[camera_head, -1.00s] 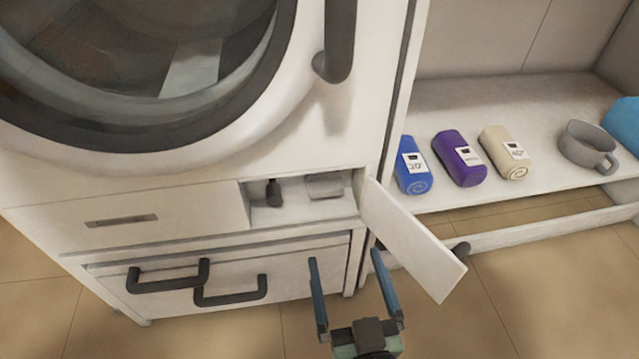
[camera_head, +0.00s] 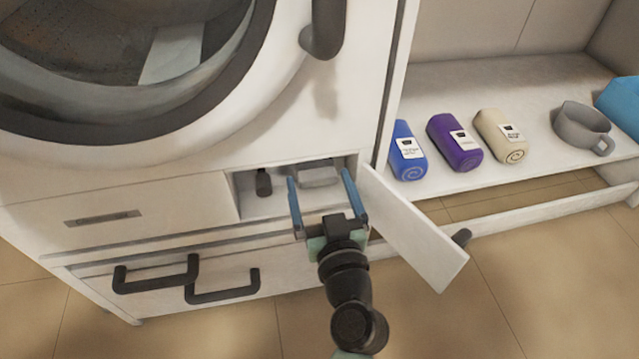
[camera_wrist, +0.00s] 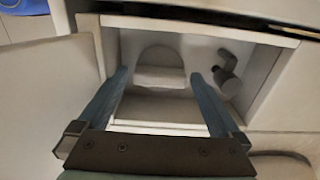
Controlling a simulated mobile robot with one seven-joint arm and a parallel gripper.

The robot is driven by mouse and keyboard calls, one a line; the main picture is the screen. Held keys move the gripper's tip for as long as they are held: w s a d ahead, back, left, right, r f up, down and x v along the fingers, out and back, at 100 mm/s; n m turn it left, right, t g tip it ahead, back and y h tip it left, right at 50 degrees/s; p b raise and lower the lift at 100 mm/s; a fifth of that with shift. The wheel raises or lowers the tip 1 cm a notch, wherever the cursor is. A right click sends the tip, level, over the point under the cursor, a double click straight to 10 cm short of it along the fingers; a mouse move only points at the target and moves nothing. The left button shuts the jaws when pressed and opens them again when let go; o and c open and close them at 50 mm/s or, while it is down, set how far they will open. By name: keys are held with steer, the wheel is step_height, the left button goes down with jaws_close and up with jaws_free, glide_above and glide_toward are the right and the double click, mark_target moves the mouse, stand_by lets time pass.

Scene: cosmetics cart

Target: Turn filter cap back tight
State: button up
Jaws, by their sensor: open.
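The filter cap (camera_head: 318,175) is a pale, rounded piece at the back of the open compartment low in the white machine. It also shows in the wrist view (camera_wrist: 159,56), with a raised bar-like grip across its lower part. My gripper (camera_head: 320,181) is open in front of the compartment, its two blue fingers pointing in. In the wrist view the fingers (camera_wrist: 160,76) stand on either side of the cap, with gaps visible on both sides. Nothing is between them. Whether the cap is fully tight cannot be told.
A small dark hose or plug (camera_head: 263,183) sits left of the cap in the compartment. The open flap (camera_head: 415,228) sticks out to the right of my gripper. Dark drawer handles (camera_head: 222,285) are below left. A shelf (camera_head: 470,92) at the right holds rolled towels and a grey mug.

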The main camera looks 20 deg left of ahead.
steer(key=shift+w+a, duration=0.2)
steer(key=shift+w, duration=0.1)
steer(key=c, duration=1.2)
